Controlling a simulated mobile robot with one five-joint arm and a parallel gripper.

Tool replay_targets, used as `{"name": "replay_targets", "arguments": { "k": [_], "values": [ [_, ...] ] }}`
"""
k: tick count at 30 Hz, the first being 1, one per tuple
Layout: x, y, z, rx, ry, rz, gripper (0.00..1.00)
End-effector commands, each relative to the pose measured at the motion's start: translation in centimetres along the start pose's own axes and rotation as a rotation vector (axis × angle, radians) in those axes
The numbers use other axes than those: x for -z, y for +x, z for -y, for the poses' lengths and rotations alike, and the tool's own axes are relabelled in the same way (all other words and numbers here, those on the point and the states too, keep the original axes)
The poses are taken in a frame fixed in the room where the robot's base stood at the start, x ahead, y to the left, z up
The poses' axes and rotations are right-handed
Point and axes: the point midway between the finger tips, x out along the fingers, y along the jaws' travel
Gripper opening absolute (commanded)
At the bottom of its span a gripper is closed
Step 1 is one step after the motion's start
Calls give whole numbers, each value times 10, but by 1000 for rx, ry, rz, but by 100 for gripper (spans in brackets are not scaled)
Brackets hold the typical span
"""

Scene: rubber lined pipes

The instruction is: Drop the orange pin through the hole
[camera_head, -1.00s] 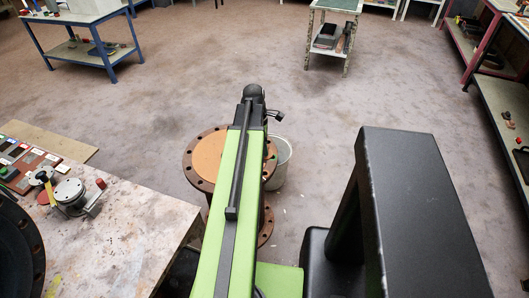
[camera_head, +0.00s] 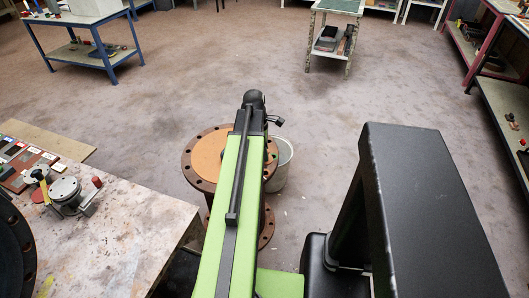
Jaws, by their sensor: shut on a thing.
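My green arm reaches forward over an upright brown pipe with a round flange (camera_head: 199,172). The flange has bolt holes around its rim and an orange face inside it. My gripper (camera_head: 276,120) shows only as a small dark part at the right of the arm's far end, above the flange's right side. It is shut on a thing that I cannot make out. The arm hides much of the flange's right half. I cannot see the orange pin or tell which hole is meant.
A pale bucket (camera_head: 283,170) stands on the floor right behind the pipe. A stained worktable (camera_head: 120,235) at the lower left holds a metal fitting (camera_head: 65,190) and sample tiles. A blue-legged table, a small trolley (camera_head: 333,40) and shelves stand farther off. The middle floor is clear.

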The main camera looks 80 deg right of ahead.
Motion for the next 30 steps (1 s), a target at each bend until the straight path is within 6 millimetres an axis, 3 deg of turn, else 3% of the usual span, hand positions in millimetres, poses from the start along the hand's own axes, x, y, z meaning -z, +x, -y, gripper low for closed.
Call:
{"name": "replay_targets", "arguments": {
  "k": [21, 30],
  "values": [
    [9, 62, 0, 0, 0, 0, 0],
    [10, 71, 0, 0, 0, 0, 0]
  ]
}}
